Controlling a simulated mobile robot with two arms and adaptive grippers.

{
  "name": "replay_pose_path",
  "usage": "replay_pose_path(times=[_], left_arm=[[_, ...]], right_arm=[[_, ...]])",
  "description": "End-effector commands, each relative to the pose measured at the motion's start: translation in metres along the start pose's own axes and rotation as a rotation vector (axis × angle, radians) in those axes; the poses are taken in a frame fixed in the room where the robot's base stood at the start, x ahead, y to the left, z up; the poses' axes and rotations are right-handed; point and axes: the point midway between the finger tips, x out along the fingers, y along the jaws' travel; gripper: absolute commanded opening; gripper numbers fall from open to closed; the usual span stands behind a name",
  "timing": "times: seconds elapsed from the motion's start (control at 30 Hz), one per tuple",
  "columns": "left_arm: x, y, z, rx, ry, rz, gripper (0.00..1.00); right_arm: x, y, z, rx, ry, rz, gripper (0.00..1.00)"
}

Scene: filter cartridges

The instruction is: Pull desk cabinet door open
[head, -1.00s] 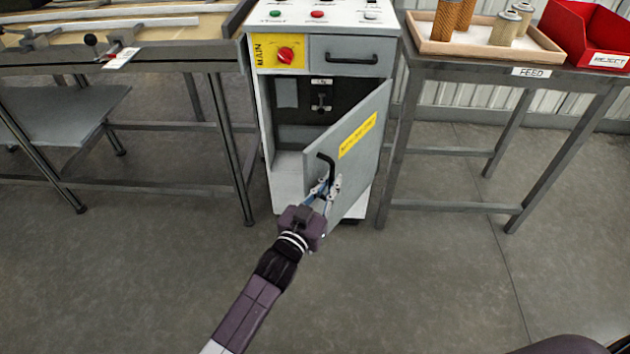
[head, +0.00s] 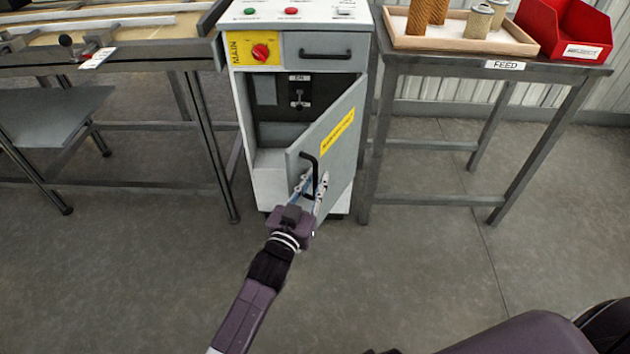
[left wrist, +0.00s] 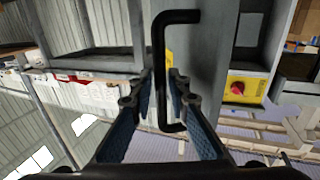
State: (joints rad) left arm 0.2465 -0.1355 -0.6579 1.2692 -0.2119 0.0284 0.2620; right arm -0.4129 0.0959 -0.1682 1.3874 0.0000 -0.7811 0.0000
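The grey cabinet door (head: 335,160) with a yellow label stands partly open, hinged on its right side, its free edge swung out to the front. Its black bar handle (head: 308,160) also shows in the left wrist view (left wrist: 160,60). My left gripper (head: 314,182) is at the lower part of the handle. In the left wrist view its two fingers (left wrist: 160,88) lean in on either side of the bar and appear shut on it. My right gripper is not in view.
The cabinet (head: 268,185) has a dark interior, a drawer and a red knob on a yellow plate. A work table (head: 120,62) stands left. The feed table (head: 440,72) on the right bears a wooden tray (head: 460,45) and a red reject bin (head: 565,30). The front floor is clear.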

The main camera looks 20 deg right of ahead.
Motion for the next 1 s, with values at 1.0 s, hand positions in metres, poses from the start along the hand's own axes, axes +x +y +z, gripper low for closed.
replay_pose_path(times=[1.0], left_arm=[[-0.114,0.000,0.002,-0.001,-0.003,0.001,0.16]], right_arm=[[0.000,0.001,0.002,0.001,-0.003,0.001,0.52]])
